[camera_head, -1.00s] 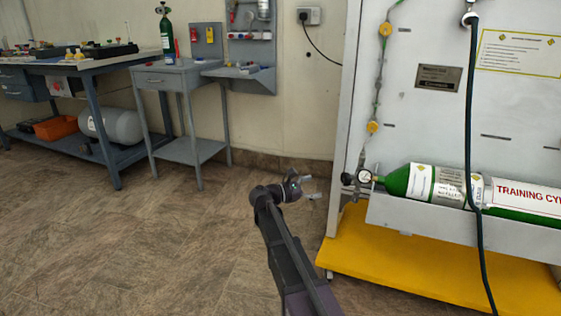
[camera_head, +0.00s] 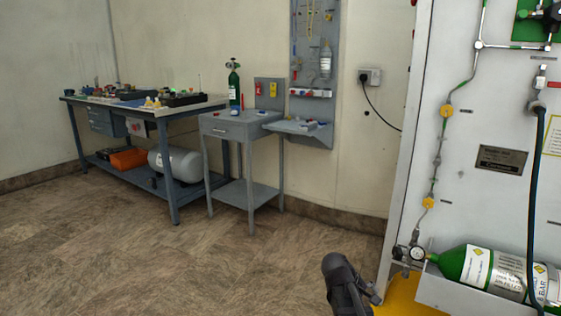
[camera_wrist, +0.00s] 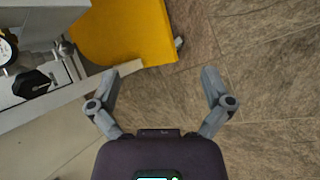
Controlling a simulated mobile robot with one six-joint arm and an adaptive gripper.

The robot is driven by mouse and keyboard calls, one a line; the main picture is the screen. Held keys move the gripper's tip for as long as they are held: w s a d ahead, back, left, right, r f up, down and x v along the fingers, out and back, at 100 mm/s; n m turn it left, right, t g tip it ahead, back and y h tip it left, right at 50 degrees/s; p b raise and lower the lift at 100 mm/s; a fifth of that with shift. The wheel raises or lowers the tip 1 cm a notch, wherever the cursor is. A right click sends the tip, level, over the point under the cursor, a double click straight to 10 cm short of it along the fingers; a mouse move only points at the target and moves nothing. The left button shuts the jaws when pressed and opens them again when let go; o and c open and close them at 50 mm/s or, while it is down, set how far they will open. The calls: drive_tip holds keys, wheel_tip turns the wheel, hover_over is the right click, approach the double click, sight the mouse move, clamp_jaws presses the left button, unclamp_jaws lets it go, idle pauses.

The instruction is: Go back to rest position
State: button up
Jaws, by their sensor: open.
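My gripper (camera_wrist: 160,90) is open and empty in the wrist view, with its two fingers spread wide above the bare tiled floor. In the head view only my dark arm shows at the bottom, right of the middle, and the fingertips cannot be made out clearly. The arm stands in front of the trainer panel's lower left corner. A green and white training cylinder (camera_head: 490,270) lies on the panel's shelf with a round gauge (camera_head: 417,254) at its left end.
The white trainer panel (camera_head: 470,200) stands at the right on a yellow base (camera_wrist: 125,35). A black valve knob (camera_wrist: 33,84) is near the wrist. A small grey table (camera_head: 232,128) and a workbench (camera_head: 190,107) stand at the back left. The floor (camera_head: 150,270) between is clear.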

drive_tip(key=s+a+r+m+y+p, duration=0.4)
drive_tip(key=s+a+m+y+p, duration=0.3)
drive_tip(key=s+a, duration=0.25)
wheel_tip(320, 180, up, 38)
drive_tip(key=p, duration=3.7)
drive_tip(key=shift+s+d+g, duration=0.25)
drive_tip(key=shift+d+g, duration=0.05)
drive_tip(key=shift+d, duration=0.05)
